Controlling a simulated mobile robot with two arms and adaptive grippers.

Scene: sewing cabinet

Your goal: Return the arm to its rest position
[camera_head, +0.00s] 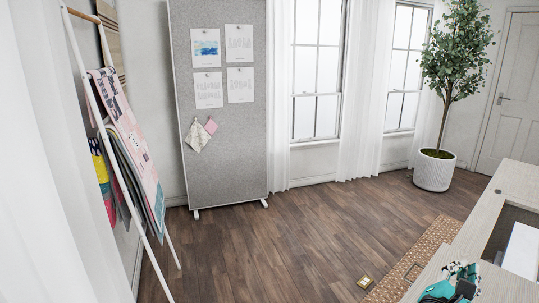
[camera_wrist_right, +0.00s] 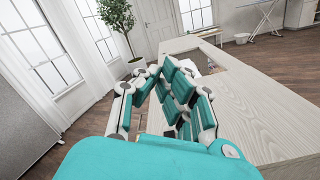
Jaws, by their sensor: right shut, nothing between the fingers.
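My right gripper (camera_head: 462,268), teal and white, shows at the bottom right of the head view, over the near edge of the pale wooden sewing cabinet (camera_head: 500,197). In the wrist view my right gripper (camera_wrist_right: 160,68) has its fingers drawn together, with nothing held. The cabinet top (camera_wrist_right: 268,112) extends to the right of the fingers there. I cannot tell whether the fingers touch it. My left gripper is in neither view.
A white piece (camera_head: 523,250) sits in the cabinet's opening. A tan patterned strip (camera_head: 428,248) and a brass floor plate (camera_head: 365,281) lie beside the cabinet. A grey pinboard (camera_head: 235,140), fabric ladder rack (camera_head: 130,150) and potted tree (camera_head: 434,170) stand around clear wooden floor.

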